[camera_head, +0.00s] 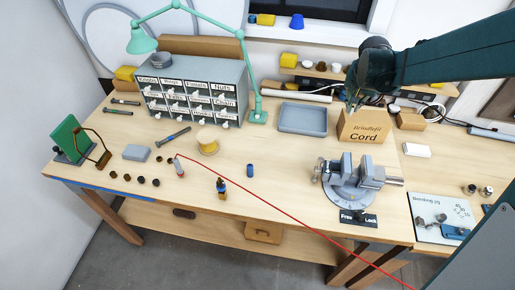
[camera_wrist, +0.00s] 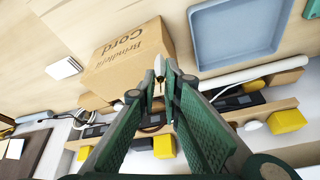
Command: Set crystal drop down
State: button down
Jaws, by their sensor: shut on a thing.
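My gripper (camera_head: 352,106) hangs above the table at the back right, by the cardboard Cord box (camera_head: 364,130). In the wrist view my gripper (camera_wrist: 165,78) has its fingertips close together on a small pale, pointed thing, which looks like the crystal drop (camera_wrist: 159,66). It projects past the fingertips and shows against the Cord box (camera_wrist: 120,66) behind it. I cannot tell its height above the box or table. In the head view it is too small to make out.
A blue-grey tray (camera_head: 303,118) lies left of the box. A vise (camera_head: 350,184) stands in front of it. A white block (camera_head: 416,150) lies to the right. A shelf (camera_head: 335,76) with small items runs behind. A red line (camera_head: 290,214) crosses the table front.

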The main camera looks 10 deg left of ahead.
jog(key=c, duration=3.2)
grip_release()
jog(key=s+a+n, duration=0.1)
jog(key=a, duration=0.5)
jog(key=s+a+n+y, duration=0.1)
jog(key=a, duration=0.5)
jog(key=s+a+n, duration=0.1)
jog(key=a+n, duration=0.1)
jog(key=a, duration=0.4)
jog(key=shift+c, duration=0.2)
jog(key=s+a+n+y, duration=0.15)
jog(key=s+a, duration=0.25)
jog(key=a, duration=0.5)
jog(key=s+a+n, duration=0.3)
jog(key=s+a, duration=0.1)
jog(key=a, duration=0.5)
jog(key=shift+y, duration=0.25)
jog(key=shift+f+p, duration=0.35)
jog(key=shift+f, duration=2.05)
jog(key=shift+f, duration=2.95)
jog(key=shift+f, duration=0.1)
jog(key=shift+f, duration=1.95)
jog(key=shift+f+b, duration=0.2)
jog(key=shift+b, duration=0.15)
